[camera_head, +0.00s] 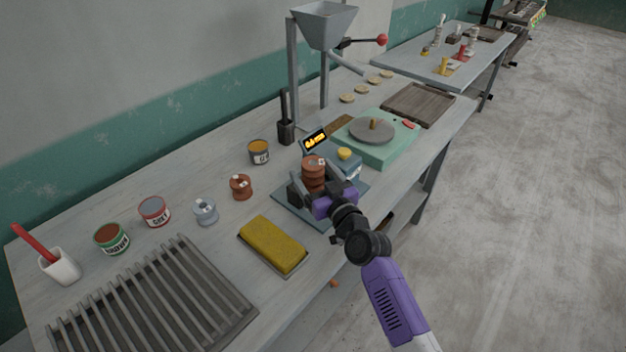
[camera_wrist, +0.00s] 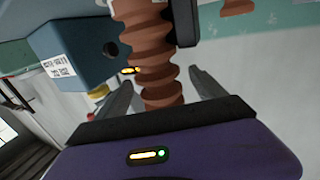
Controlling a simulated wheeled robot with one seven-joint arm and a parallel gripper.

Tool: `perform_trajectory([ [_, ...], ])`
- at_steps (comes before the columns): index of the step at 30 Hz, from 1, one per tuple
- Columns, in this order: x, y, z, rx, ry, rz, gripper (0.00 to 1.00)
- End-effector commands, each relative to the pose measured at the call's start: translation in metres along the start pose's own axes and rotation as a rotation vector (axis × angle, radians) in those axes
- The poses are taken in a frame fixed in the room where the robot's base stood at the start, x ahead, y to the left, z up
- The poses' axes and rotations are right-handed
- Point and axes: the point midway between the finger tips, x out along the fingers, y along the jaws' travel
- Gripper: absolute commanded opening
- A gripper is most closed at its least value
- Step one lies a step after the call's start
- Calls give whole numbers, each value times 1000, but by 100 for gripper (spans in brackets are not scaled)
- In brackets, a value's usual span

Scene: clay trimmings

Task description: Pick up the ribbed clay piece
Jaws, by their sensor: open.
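The ribbed clay piece (camera_head: 313,174) is reddish brown with stacked rings and a small pale label on top. It stands on the blue-grey scale-like device (camera_head: 283,206) near the middle of the bench. My gripper (camera_head: 316,187) is at it, with its fingers around the piece. In the wrist view the ribbed clay piece (camera_wrist: 158,57) runs down between the two grey fingers of my gripper (camera_wrist: 160,90), which are apart. A gap shows beside the left finger; contact on the right cannot be told. The lower end of the piece is hidden behind the gripper body.
A yellow sponge-like block (camera_head: 272,245) lies on a tray to the left. A smaller brown clay piece (camera_head: 241,187) and a grey one (camera_head: 206,211) stand behind it. A green unit with a round disc (camera_head: 371,132) is to the right. A slatted rack (camera_head: 160,305) fills the front left.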

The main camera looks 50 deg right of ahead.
Motion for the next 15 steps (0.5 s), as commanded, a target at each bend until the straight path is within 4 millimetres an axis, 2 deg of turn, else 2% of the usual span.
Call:
perform_trajectory([
  [8, 5, 0, 0, -1, 0, 0, 79],
  [11, 4, 0, 0, -1, -1, 0, 64],
  [15, 4, 0, 0, -1, -1, 0, 36],
])
